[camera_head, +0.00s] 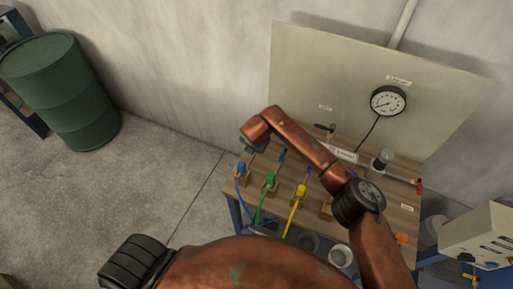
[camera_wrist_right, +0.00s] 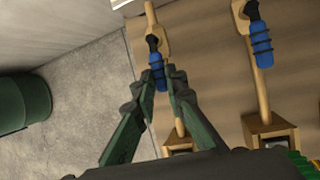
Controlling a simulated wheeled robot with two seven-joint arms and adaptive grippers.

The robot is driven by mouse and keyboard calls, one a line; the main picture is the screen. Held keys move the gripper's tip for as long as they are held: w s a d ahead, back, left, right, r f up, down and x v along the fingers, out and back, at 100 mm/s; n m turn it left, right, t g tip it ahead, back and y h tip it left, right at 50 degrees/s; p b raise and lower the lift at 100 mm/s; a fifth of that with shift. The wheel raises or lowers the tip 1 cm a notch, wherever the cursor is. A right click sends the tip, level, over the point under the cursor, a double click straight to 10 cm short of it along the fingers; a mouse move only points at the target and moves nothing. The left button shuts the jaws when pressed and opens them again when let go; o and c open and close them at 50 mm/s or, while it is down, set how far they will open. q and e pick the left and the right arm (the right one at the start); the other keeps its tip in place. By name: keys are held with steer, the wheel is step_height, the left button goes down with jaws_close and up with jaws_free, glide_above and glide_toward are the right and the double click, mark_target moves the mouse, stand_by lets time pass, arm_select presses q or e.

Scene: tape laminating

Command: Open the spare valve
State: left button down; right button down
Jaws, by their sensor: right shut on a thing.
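My right gripper (camera_head: 254,147) reaches over the left end of the wooden bench top (camera_head: 405,190). A second blue handle (camera_wrist_right: 261,38) on a similar lever stands apart to the right. Blue-tipped levers (camera_head: 282,155) also show in the head view. I cannot read which one is labelled spare. My left gripper is not in view.
Blue (camera_head: 241,168), green (camera_head: 270,180) and yellow (camera_head: 300,191) hose plugs line the bench's front. A back panel carries a round gauge (camera_head: 388,102). A grey box (camera_head: 483,237) stands at right. A green barrel (camera_head: 62,90) stands on open floor at left.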

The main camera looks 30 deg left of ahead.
steer(key=shift+s+a, duration=0.1)
steer(key=shift+a, duration=0.05)
steer(key=c, duration=2.2)
jaws_free()
steer(key=shift+o, duration=1.2)
steer(key=shift+r, duration=0.2)
steer(key=v, duration=1.1)
steer(key=shift+d+r, duration=0.2)
steer(key=shift+d, duration=0.1)
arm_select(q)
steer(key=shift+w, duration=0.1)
